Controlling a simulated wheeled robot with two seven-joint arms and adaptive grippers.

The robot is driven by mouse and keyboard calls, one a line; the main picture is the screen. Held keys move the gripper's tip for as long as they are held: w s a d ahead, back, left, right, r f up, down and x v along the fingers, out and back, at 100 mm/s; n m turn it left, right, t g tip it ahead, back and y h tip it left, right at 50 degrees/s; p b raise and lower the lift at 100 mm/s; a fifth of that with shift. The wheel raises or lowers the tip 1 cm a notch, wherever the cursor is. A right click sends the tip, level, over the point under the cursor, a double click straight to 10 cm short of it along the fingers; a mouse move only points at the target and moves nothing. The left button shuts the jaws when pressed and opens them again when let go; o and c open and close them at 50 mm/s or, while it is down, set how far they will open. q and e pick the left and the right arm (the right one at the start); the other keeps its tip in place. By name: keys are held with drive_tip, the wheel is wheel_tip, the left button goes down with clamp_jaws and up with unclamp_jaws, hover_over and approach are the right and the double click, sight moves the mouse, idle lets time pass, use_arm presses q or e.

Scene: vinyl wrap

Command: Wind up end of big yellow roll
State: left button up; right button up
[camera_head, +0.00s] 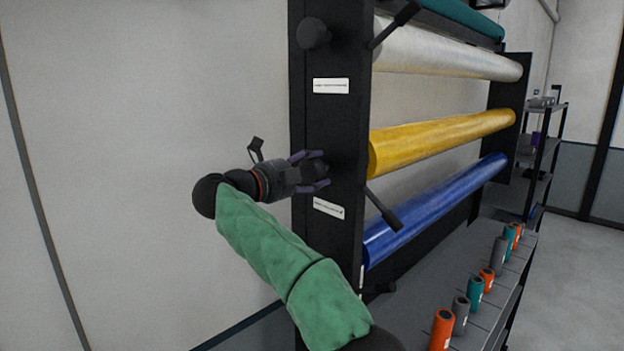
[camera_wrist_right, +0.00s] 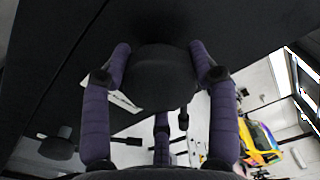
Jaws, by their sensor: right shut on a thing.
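The big yellow roll (camera_head: 440,138) lies horizontally in the black rack, between a white roll above and a blue roll below. A dark round knob (camera_head: 316,170) sits on the rack's side panel at the height of the yellow roll's near end. My right gripper (camera_head: 322,170) is shut on this knob, its purple fingers around it. In the right wrist view the knob (camera_wrist_right: 165,78) fills the space between the fingers, close to the dark panel. The yellow roll's surface is not clearly seen there. My left gripper is not in view.
The black side panel (camera_head: 335,120) carries another knob (camera_head: 313,33) higher up and white labels. The white roll (camera_head: 450,52) and blue roll (camera_head: 435,210) are neighbours. A dark lever (camera_head: 383,208) juts out below the yellow roll. Small coloured rolls stand on the lower shelf. The left is clear.

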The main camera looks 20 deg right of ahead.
drive_tip(key=shift+w+a+f+m+b, duration=0.15)
drive_tip(key=shift+m+b, duration=0.25)
drive_tip(key=shift+m, duration=0.7)
drive_tip(key=shift+r, duration=0.3)
drive_tip(key=o, duration=1.1)
drive_tip(key=shift+o, duration=0.2)
drive_tip(key=shift+w+f, duration=0.1)
drive_tip(key=shift+w, duration=0.05)
